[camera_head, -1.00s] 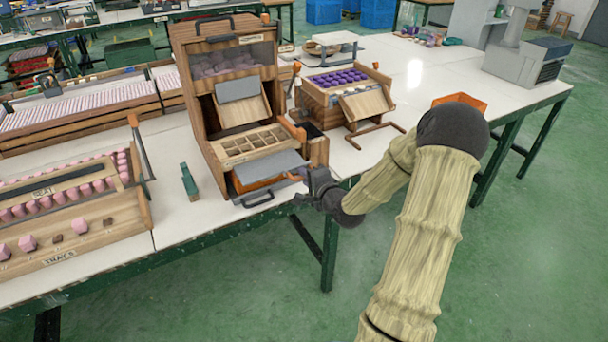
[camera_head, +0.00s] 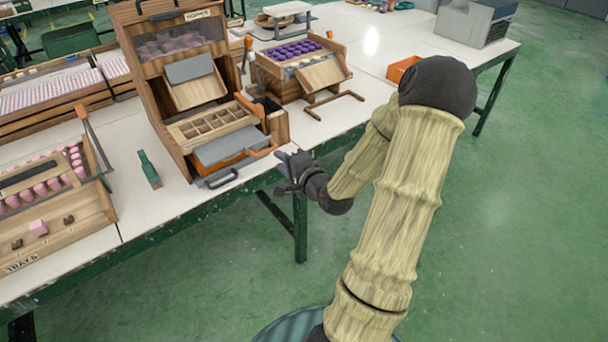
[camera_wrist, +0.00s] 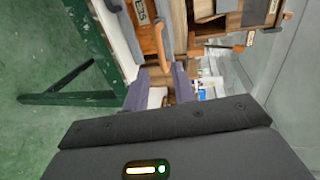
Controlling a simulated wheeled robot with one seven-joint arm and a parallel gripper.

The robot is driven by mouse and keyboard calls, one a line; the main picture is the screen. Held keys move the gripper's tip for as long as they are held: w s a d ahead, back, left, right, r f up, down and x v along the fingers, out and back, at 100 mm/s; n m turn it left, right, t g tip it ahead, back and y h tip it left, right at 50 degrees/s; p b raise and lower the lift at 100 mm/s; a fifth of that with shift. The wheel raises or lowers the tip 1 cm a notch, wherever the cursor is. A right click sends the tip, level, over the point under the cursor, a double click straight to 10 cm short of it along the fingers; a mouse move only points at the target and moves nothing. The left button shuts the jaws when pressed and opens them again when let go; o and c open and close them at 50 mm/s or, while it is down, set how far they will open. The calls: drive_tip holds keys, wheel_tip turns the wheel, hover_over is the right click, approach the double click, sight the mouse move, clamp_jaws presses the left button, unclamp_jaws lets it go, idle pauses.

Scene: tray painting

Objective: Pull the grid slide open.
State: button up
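The wooden grid slide (camera_head: 212,122), a frame of small square compartments, sits in the lower front of the wooden cabinet (camera_head: 150,90). A grey plate (camera_head: 224,145) lies in front of it, above an orange part with a dark handle (camera_head: 218,182). A copper-coloured handle (camera_head: 264,152) is at the right front corner; a copper bar also shows in the wrist view (camera_wrist: 163,38). My gripper (camera_head: 282,164) is just right of that handle. In the wrist view its two fingers (camera_wrist: 161,80) are apart, with the bar's near end before the gap. Contact is not clear.
A green tool (camera_head: 149,168) lies left. The table's front edge runs below my gripper; open floor lies in front.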

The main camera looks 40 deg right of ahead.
drive_tip(key=p+v, duration=0.9)
drive_tip(key=p, duration=0.7)
drive_tip(key=shift+s, duration=0.35)
drive_tip(key=w+a+r+n+g, duration=0.1)
drive_tip(key=w+a+n+g, duration=0.1)
drive_tip(key=a+n+g, duration=0.7)
drive_tip(key=s+a+r+n+g, duration=0.2)
drive_tip(key=s+a+r+n, duration=0.2)
drive_tip(key=r, duration=0.3)
drive_tip(key=s+a+r+n+g+p, duration=0.1)
drive_tip(key=s+a+r+n, duration=0.3)
drive_tip(key=a+r, duration=0.2)
drive_tip(key=shift+r+n+g+h, duration=0.3)
drive_tip(key=shift+r+g, duration=0.1)
drive_tip(key=shift+r, duration=0.25)
